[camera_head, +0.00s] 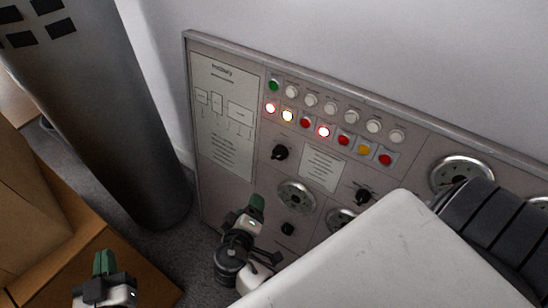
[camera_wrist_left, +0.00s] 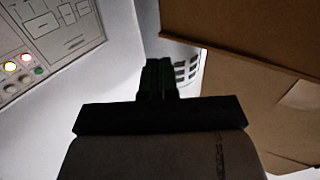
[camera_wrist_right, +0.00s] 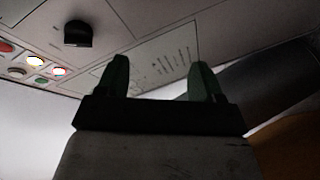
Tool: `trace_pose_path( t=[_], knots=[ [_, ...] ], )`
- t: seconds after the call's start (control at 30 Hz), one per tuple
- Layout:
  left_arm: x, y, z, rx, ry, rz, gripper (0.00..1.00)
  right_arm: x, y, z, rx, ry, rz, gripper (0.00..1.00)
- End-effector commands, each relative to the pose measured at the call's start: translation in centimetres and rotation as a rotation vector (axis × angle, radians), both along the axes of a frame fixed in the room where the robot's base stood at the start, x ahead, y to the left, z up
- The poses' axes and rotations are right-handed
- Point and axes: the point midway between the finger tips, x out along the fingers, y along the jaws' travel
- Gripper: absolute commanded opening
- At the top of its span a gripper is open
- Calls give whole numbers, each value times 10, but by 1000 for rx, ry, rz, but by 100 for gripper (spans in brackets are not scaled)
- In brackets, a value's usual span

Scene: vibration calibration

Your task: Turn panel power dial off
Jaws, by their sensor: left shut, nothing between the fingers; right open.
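The grey control panel (camera_head: 230,185) stands against the wall, with several black knobs. One black knob (camera_head: 280,152) sits below the left end of the light rows, another (camera_head: 363,196) further right, and a small one (camera_head: 288,228) lower down. I cannot read which is the power dial. A black knob (camera_wrist_right: 78,33) also shows in the right wrist view, left of the fingers. My right gripper (camera_head: 257,205) is in front of the panel's lower left; its fingers (camera_wrist_right: 160,78) are apart and empty. My left gripper (camera_head: 103,265) is shut and empty, away from the panel.
Several indicator lights (camera_head: 323,131) are lit on the panel. Round gauges (camera_head: 296,196) sit lower. A dark grey cylinder (camera_head: 120,120) stands left of the panel. Brown cardboard boxes (camera_head: 40,225) are at the left. Grey carpet shows between them and the panel.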

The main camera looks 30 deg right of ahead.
Motion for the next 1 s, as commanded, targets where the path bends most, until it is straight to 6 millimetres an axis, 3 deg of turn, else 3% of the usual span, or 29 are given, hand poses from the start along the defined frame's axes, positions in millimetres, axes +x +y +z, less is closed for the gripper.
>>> trace_pose_path(
  t=[0.13, 0.3, 0.47, 0.8, 1.0],
  knots=[
    [-17, 2, 49, -52, -196, -4, 0, -5, -10, 42, -54, -236, -150, 67],
    [-31, 5, 84, -79, -295, -6, 0, -15, -19, 73, -80, -361, -240, 67],
    [-34, 5, 95, -91, -339, -9, 0, -8, -32, 79, -86, -378, -252, 67],
    [-42, 3, 111, -134, -489, -17, 0, 27, -84, 78, -87, -374, -249, 67],
    [-46, 3, 118, -151, -550, -20, 0, 40, -103, 78, -85, -373, -247, 67]
  ],
)
